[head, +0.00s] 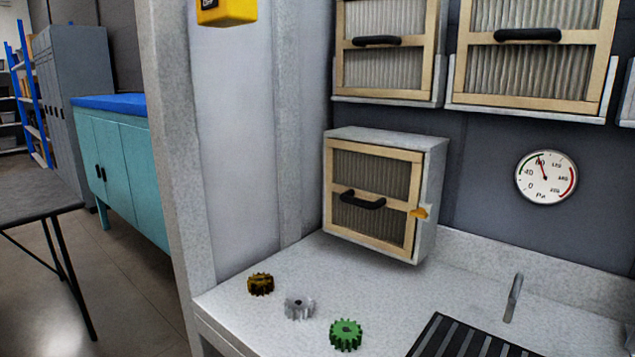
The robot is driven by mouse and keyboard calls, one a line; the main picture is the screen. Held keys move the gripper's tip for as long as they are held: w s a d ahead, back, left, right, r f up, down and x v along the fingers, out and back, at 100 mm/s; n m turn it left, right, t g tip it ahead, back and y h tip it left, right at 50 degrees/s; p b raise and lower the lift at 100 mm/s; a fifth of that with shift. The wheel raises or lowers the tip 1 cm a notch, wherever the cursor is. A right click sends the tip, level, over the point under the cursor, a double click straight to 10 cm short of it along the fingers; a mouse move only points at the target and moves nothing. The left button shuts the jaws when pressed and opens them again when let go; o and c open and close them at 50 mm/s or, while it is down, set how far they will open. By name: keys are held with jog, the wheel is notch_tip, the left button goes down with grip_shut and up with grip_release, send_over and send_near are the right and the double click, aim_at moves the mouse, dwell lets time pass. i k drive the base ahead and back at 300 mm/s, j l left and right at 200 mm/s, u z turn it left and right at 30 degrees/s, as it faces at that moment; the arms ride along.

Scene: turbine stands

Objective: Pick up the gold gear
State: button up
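The gold gear (261,284) is a small, dark brownish-gold toothed wheel. It rests on the light grey countertop (400,290) near its left edge, in the head view. A silver gear (299,307) lies just to its right and nearer to me, with a small gap between them. A green gear (346,335) lies further right and nearer still. The three form a diagonal row. My gripper is not in view.
A filter box (432,190) with a black handle stands behind the gears. A dark slatted grate (465,340) and a metal lever (513,298) are at the right. A grey post (178,180) rises at the counter's left edge. A gauge (546,177) hangs on the wall.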

aim_at(259, 284)
jog(key=j+z, duration=0.35)
jog(key=j, duration=0.75)
jog(key=j+z, duration=0.3)
jog(key=j, duration=0.75)
jog(key=i, duration=0.9)
